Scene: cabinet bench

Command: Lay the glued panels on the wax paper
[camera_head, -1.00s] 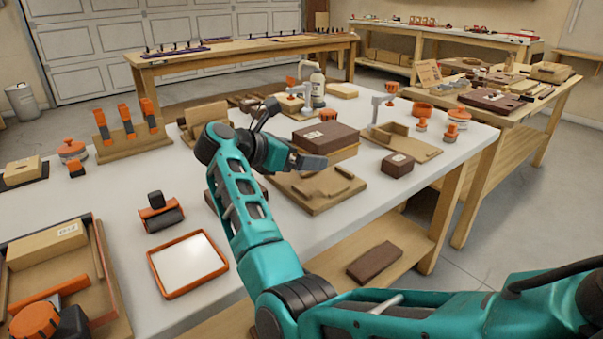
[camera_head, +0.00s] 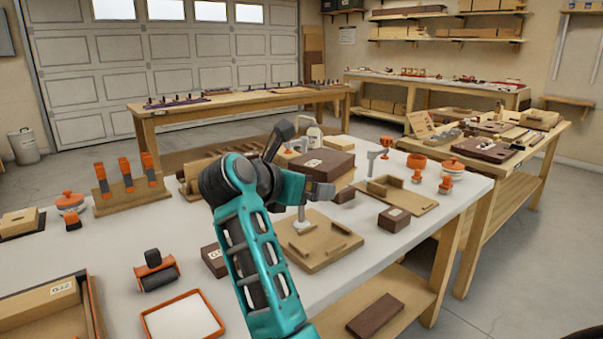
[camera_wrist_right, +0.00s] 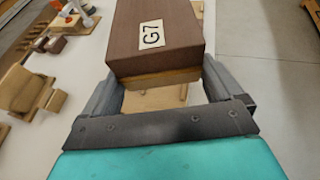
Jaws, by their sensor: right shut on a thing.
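The glued panels (camera_head: 325,163) are a dark brown slab over a lighter tan layer, with a "G7" label in the right wrist view (camera_wrist_right: 160,55). My right gripper (camera_head: 318,188) is shut on them, a finger at each side in the wrist view. It holds them above a tan board (camera_head: 318,255) with raised strips and an upright grey clamp (camera_head: 302,222). A white sheet in an orange frame (camera_head: 183,318) lies at the front left; I cannot tell if it is the wax paper. My left gripper is not in view.
Several orange-tipped clamps (camera_head: 126,180) stand in a wooden rack. A wooden tray (camera_head: 92,300) is at the left front. Some white tabletop between is clear.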

